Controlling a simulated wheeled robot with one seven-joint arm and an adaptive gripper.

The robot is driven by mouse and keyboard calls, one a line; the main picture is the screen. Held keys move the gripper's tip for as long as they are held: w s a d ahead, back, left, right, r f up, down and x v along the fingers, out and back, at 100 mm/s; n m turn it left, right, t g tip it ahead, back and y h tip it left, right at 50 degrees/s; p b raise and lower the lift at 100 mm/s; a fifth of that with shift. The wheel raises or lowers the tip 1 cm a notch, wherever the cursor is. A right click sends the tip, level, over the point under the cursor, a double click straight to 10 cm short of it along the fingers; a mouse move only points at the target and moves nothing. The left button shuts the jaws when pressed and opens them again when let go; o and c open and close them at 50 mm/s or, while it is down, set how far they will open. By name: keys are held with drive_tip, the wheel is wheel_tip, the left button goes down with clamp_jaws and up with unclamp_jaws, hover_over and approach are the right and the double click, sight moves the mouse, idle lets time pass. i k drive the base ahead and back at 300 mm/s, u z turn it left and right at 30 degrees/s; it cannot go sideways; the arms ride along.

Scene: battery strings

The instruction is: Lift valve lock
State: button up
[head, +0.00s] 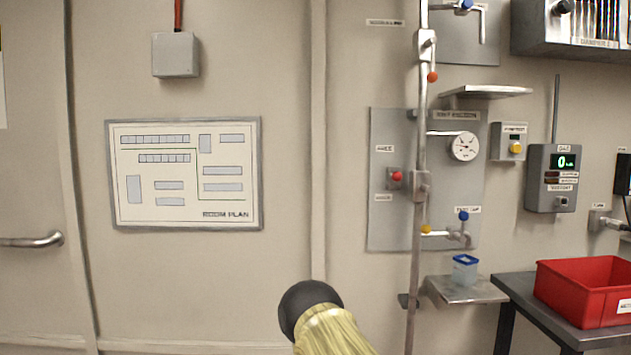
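A grey panel (388,232) on the wall carries a round gauge (465,147), a red knob (396,177) at its left, and a lower pipe fitting with a blue knob (463,216) and a yellow knob (426,229). A vertical pipe (415,265) runs in front of the panel, with a grey block (421,186) beside the red knob. Higher on the pipe is a valve body (427,46) with an orange-red ball (432,77) below it. I cannot tell which part is the valve lock. A black and yellow-sleeved part of my arm shows at the bottom; my gripper is not in view.
A small shelf (452,291) holds a clear container with a blue lid (464,269). A red bin (584,290) stands on a dark table (520,287) at the right. Another shelf (487,92) juts out above the gauge.

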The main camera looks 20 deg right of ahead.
sight(393, 175)
drive_tip(key=u, duration=3.9)
drive_tip(key=i, duration=0.1)
drive_tip(key=z, duration=3.25)
drive_tip(key=i, duration=0.95)
drive_tip(key=z, duration=1.3)
drive_tip(key=i, duration=0.7)
drive_tip(key=z, duration=0.75)
